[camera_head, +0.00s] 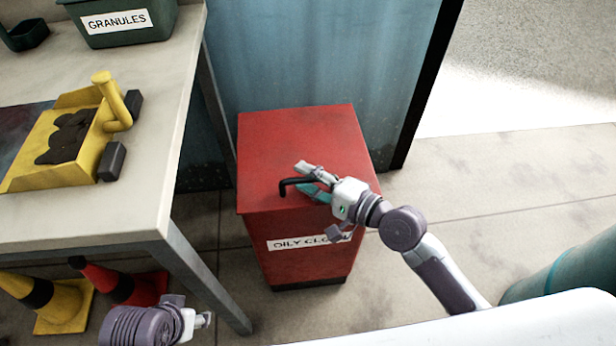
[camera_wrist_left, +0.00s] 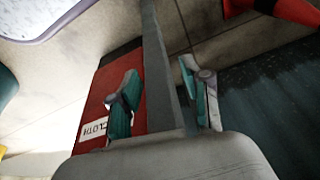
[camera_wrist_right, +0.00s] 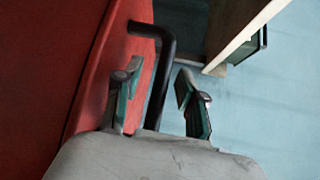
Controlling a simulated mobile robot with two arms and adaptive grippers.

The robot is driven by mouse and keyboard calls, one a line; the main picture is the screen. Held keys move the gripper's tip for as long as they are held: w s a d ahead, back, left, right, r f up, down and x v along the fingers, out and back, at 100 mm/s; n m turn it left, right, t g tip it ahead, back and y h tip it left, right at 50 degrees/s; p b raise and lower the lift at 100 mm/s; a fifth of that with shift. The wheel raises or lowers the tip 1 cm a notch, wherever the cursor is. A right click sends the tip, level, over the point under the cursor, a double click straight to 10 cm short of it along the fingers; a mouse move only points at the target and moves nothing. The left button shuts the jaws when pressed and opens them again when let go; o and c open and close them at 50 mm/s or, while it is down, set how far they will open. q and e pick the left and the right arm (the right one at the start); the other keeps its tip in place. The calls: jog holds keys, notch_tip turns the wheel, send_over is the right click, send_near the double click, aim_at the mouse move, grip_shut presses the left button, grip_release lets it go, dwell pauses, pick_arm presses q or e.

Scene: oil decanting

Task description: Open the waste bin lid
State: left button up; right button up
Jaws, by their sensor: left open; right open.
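The red waste bin (camera_head: 298,250) stands on the floor with its lid (camera_head: 290,130) closed and a label on the front reading "OILY CLO...", partly covered by my right gripper. A black bar handle (camera_head: 290,183) sticks out at the lid. My right gripper (camera_head: 307,180) is open over the lid at the handle. In the right wrist view the black handle (camera_wrist_right: 162,75) runs between the open fingers (camera_wrist_right: 158,95). My left gripper (camera_head: 205,320) is low at the table's front leg, away from the bin; in the left wrist view its fingers (camera_wrist_left: 165,95) are open and empty.
A blue panel (camera_head: 310,55) is behind the bin.

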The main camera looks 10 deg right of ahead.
grip_shut()
dwell(0.3)
